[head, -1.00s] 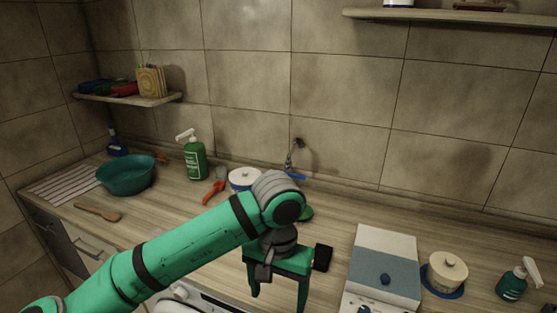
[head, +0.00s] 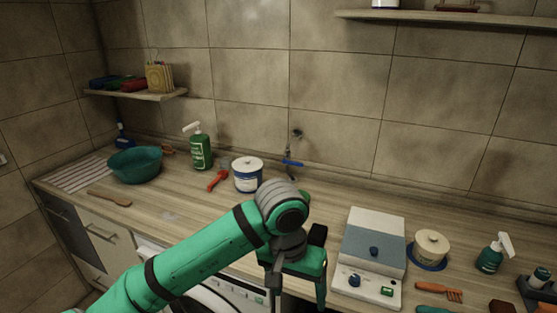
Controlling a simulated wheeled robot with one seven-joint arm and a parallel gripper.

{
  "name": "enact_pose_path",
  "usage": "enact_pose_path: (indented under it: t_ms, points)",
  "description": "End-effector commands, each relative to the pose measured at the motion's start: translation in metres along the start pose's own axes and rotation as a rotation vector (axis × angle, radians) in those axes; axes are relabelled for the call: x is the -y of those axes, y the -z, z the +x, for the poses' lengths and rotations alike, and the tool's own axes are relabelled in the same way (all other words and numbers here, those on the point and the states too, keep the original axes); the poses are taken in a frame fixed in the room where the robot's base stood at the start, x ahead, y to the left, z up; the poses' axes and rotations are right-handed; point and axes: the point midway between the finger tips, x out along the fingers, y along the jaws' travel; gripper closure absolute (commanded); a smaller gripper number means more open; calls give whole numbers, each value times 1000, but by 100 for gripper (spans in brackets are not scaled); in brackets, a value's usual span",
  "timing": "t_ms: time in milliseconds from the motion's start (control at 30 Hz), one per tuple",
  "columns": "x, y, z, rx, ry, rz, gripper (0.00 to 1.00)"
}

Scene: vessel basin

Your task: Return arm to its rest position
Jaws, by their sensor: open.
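My arm, green with grey joints, reaches in from the lower left of the head view. My gripper (head: 293,278) points down at the front edge of the wooden counter (head: 190,222), left of a white and blue-grey box-shaped device (head: 370,256). Its fingers are apart with nothing seen between them. The fingertips are partly cut off by the bottom of the view.
A teal basin (head: 135,166), green pump bottle (head: 200,150) and white-and-blue pot (head: 248,175) stand on the counter. At right are a cream lidded pot (head: 431,246), a spray bottle (head: 491,254) and an orange-red brush (head: 440,291). A washing machine (head: 205,285) is below.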

Motion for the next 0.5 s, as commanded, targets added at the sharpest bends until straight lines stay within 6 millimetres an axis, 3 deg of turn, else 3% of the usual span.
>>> enact_pose_path:
  t_ms: [267,500]
  points:
    - [-44,32,15,-143,-157,44,28]
    - [-105,73,20,-364,-384,72,28]
